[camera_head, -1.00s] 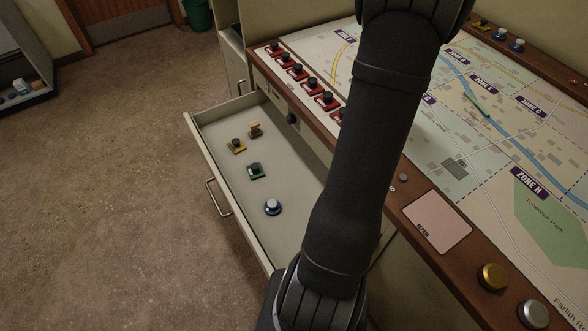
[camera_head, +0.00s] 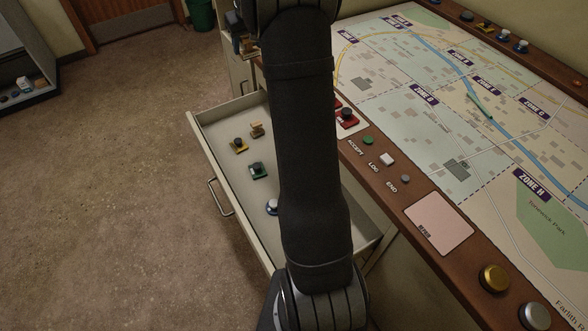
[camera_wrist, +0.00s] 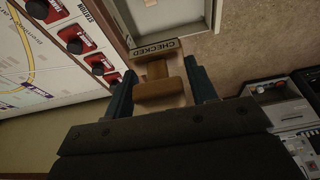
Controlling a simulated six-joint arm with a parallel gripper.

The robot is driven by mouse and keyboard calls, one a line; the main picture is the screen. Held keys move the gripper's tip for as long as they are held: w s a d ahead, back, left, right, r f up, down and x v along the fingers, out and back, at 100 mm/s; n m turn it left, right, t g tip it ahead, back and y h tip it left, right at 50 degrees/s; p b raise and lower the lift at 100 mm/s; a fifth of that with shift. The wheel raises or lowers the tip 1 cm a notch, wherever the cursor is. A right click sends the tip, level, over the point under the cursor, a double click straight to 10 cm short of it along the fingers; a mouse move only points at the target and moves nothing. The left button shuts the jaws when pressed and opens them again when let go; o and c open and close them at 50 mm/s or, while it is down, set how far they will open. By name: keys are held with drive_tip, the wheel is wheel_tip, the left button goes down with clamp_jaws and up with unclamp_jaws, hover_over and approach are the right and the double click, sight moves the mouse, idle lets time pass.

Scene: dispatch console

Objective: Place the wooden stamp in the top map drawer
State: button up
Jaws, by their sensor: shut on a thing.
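My gripper (camera_wrist: 160,88) is shut on a wooden stamp (camera_wrist: 158,70) in the wrist view, with a finger on either side. The stamp has a brown handle and a label reading CHECKED. The top map drawer (camera_head: 240,165) is pulled open in the head view, left of my arm. It also shows at the top of the wrist view (camera_wrist: 187,31), beyond the stamp. The stamp is apart from the drawer floor. My arm hides part of the drawer's right side in the head view.
The drawer holds a yellow-based piece (camera_head: 239,146), a small wooden piece (camera_head: 257,130), a green piece (camera_head: 258,170) and a blue piece (camera_head: 272,207). The map console (camera_head: 420,150) lies to the right, with red-based pieces (camera_head: 347,117) along its edge. Brown floor is clear at left.

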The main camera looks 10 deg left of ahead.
approach(259, 148)
drive_tip(key=x, duration=0.5)
drive_tip(key=shift+s, duration=0.1)
drive_tip(key=shift+f, duration=0.1)
drive_tip(key=shift+f, duration=0.15)
drive_tip(key=o, duration=1)
drive_tip(key=shift+c, duration=0.2)
drive_tip(key=v, duration=1.2)
